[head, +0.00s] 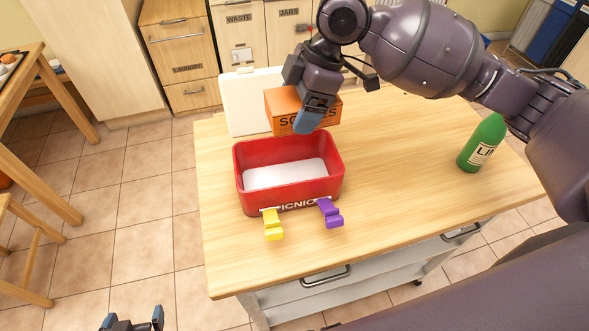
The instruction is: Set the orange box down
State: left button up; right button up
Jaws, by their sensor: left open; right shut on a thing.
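The orange box (283,108) with dark lettering is behind the red picnic box, near the back of the wooden counter top. My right gripper (312,116) reaches down over its front right part, shut on it, and hides part of the lettering. The box's lower edge shows just above the picnic box's back rim; I cannot tell whether it touches the counter. My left gripper (133,322) is open and empty at the bottom left edge, low over the floor and away from the counter.
The red picnic box (289,195) is open with a white inside; yellow (272,224) and purple (330,213) clips are at its front. A white board (238,102) stands behind. A green bottle (482,143) stands right. The counter (405,185) between is clear.

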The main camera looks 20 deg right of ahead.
notch_tip(320, 180, down, 16)
jog(key=shift+f+b, duration=0.1)
jog(key=shift+b, duration=0.9)
pick_arm(q)
notch_tip(320, 180, down, 2)
jog(key=shift+d+f, duration=0.1)
jog(key=shift+s+f, duration=0.2)
jog(key=shift+s, duration=0.1)
pick_arm(e)
jog(key=shift+f, duration=0.35)
pick_arm(q)
jog(key=shift+s+f, duration=0.1)
jog(key=shift+s, duration=0.05)
pick_arm(e)
jog(key=shift+f, duration=0.3)
jog(key=o, duration=1)
